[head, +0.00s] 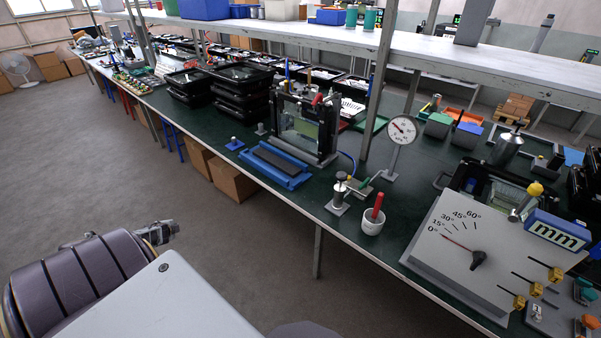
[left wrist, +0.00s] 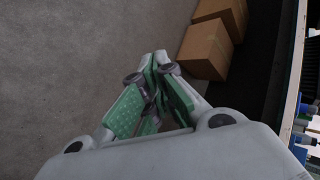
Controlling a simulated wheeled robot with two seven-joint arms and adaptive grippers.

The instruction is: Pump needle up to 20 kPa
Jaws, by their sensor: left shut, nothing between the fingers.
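A round white gauge (head: 403,130) with a red needle stands on a post on the green bench. The needle points to the upper left; its scale is too small to read. In front of it stands a small pump (head: 339,194) with a dark knob on top and a grey base. A blue hose (head: 348,160) runs near them. My left gripper (left wrist: 155,72) is shut and empty in the left wrist view, over the floor beside the bench and well away from the pump. My right gripper is not in view.
A white cup (head: 372,222) with a red handle in it stands right of the pump. A black frame press (head: 305,125) with a blue tray (head: 266,165) is to the left. A large angle panel (head: 480,235) fills the front right. Cardboard boxes (left wrist: 207,48) are under the bench.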

